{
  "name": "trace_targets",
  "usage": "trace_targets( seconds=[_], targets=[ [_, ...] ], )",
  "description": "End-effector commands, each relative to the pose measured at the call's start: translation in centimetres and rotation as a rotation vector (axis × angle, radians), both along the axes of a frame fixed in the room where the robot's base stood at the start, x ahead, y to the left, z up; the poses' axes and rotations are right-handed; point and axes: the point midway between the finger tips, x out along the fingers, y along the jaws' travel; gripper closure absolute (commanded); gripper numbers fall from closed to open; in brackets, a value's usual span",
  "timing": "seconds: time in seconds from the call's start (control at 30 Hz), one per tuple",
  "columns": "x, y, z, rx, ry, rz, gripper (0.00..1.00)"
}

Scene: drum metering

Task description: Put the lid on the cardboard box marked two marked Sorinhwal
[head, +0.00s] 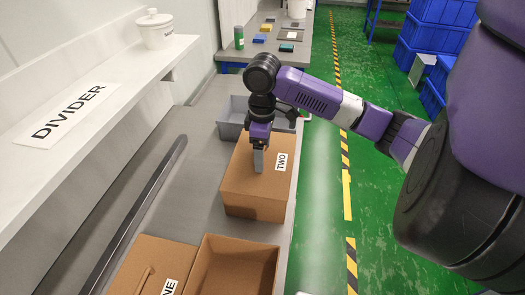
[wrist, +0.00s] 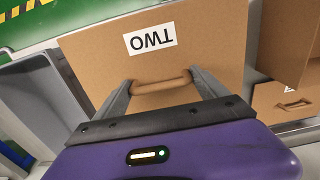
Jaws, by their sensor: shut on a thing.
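A brown cardboard lid marked TWO (head: 240,160) lies over a cardboard box (head: 253,206) on the grey bench in the head view. It looks level, but I cannot tell whether it is fully seated. The lid also fills the middle of the wrist view (wrist: 200,65). My gripper (head: 259,160) points down onto the lid. In the wrist view my gripper (wrist: 160,88) is shut on the lid's handle (wrist: 160,86), with one finger at each end. The word Sorinhwal is not readable on anything in view.
An open cardboard box (head: 205,262) and a lidded box marked ONE (head: 135,262) stand in front. A grey bin (head: 232,112) is behind. A shelf marked DIVIDER (head: 100,70) with a white pot (head: 157,35) runs along the left. Blue crates (head: 430,35) stand at the right.

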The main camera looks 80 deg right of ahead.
Motion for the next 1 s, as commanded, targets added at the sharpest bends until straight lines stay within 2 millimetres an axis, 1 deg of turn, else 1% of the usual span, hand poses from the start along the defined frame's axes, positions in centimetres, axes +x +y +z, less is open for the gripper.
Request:
trace_targets(
  seconds=[0.47,0.5,0.57,0.6,1.0],
  targets=[
    [-0.02,0.02,-0.26,0.000,0.000,0.000,0.57],
    [-0.01,0.02,-0.26,0.000,0.000,0.000,0.13],
    [-0.01,0.02,-0.26,0.000,0.000,0.000,0.02],
    [-0.02,0.02,-0.26,0.000,0.000,0.000,0.00],
    [-0.01,0.02,-0.13,0.000,0.000,0.000,0.00]
  ],
)
